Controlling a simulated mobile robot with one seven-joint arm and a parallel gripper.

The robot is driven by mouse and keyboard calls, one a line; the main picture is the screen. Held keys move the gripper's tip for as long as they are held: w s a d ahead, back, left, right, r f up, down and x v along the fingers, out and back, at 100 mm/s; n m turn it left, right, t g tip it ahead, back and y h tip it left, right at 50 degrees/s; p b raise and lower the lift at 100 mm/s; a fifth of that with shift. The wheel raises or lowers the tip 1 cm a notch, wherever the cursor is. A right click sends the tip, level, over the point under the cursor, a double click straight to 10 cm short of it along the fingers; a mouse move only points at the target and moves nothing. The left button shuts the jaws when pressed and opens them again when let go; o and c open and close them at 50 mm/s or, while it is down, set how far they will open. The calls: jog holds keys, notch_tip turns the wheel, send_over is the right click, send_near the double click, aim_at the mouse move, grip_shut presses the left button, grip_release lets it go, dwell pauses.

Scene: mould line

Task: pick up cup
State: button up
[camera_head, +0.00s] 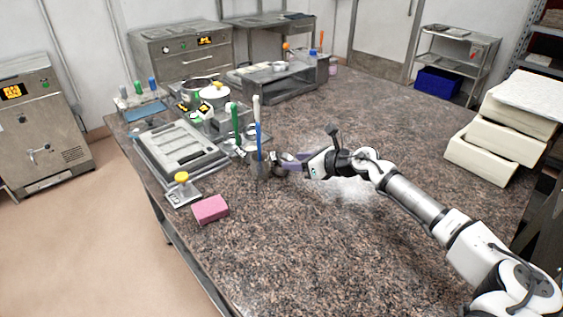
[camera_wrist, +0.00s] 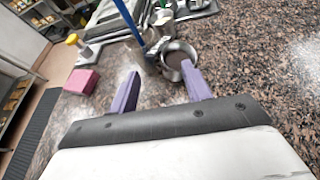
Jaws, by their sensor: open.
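A small metal cup with a dark inside (camera_wrist: 174,74) sits on the speckled countertop just beyond my fingertips in the wrist view. In the head view the cup (camera_head: 277,159) is small and lies just left of my fingertips. My gripper (camera_wrist: 160,74) is open, with its two purple fingers apart and nothing visible between them. The cup is ahead of the gap, closer to the right finger, which overlaps its lower right edge. In the head view my gripper (camera_head: 290,161) reaches left, low over the counter. I cannot tell whether a finger touches the cup.
A metal container (camera_head: 260,170) with a blue-handled tool (camera_head: 259,140) stands close beside the cup. A pink sponge (camera_head: 210,209), a yellow-knobbed tool (camera_head: 182,190) and a grey tray (camera_head: 180,150) are farther left. Cream boxes (camera_head: 485,161) are stacked right. The front counter is clear.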

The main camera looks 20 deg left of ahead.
aim_at(279, 164)
jog(key=p+x, duration=0.3)
jog(key=x, duration=0.1)
jog(key=shift+a+f, duration=0.15)
jog(key=shift+a, duration=0.25)
jog(key=shift+w+a+f, duration=0.1)
jog(key=shift+a+f, duration=0.05)
jog(key=shift+f, duration=0.05)
grip_shut()
